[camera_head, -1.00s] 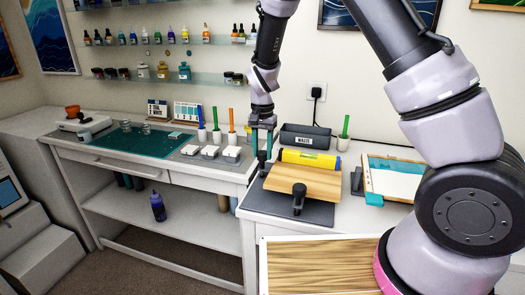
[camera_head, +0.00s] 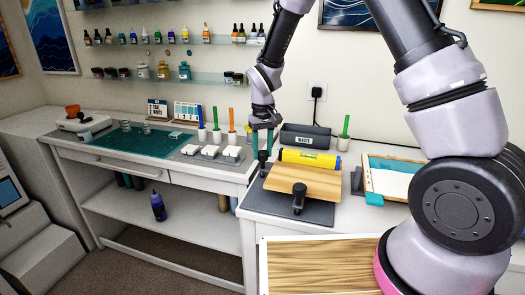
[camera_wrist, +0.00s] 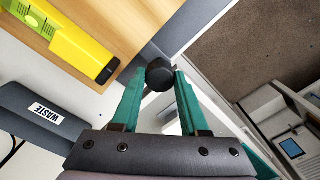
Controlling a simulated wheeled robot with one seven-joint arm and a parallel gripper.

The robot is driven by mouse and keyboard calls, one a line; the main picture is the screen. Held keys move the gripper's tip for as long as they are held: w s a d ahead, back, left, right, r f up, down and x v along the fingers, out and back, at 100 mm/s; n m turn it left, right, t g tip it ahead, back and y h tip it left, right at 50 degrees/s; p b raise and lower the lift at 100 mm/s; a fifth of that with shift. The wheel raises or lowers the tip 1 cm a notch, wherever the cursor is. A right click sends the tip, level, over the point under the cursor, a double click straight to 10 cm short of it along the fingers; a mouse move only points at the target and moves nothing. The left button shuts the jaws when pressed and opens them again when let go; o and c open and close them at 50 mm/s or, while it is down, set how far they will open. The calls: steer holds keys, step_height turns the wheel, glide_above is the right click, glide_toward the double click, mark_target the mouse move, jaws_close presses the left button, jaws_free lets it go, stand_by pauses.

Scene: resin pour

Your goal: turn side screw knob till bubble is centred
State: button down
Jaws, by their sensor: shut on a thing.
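A black side knob (camera_wrist: 160,74) sits at the board's left side. My gripper (camera_head: 262,155) is at this knob, and its green fingertips (camera_wrist: 159,76) are shut on it from both sides. A second black knob (camera_head: 298,198) stands at the board's front edge, clear of my gripper.
A dark waste bin (camera_head: 306,136) stands behind the board. To the right is a teal-edged frame (camera_head: 388,180). A bench (camera_head: 70,143) with a green mat and pen cups is at the left. A wood-grained panel (camera_head: 315,265) lies in front.

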mark_target(263, 152)
steer(key=shift+w+r, duration=0.1)
steer(key=shift+r, duration=0.05)
stand_by(0.4)
steer(key=shift+c, duration=2.1)
jaws_free()
step_height(263, 152, up, 11)
steer(key=shift+d, duration=0.1)
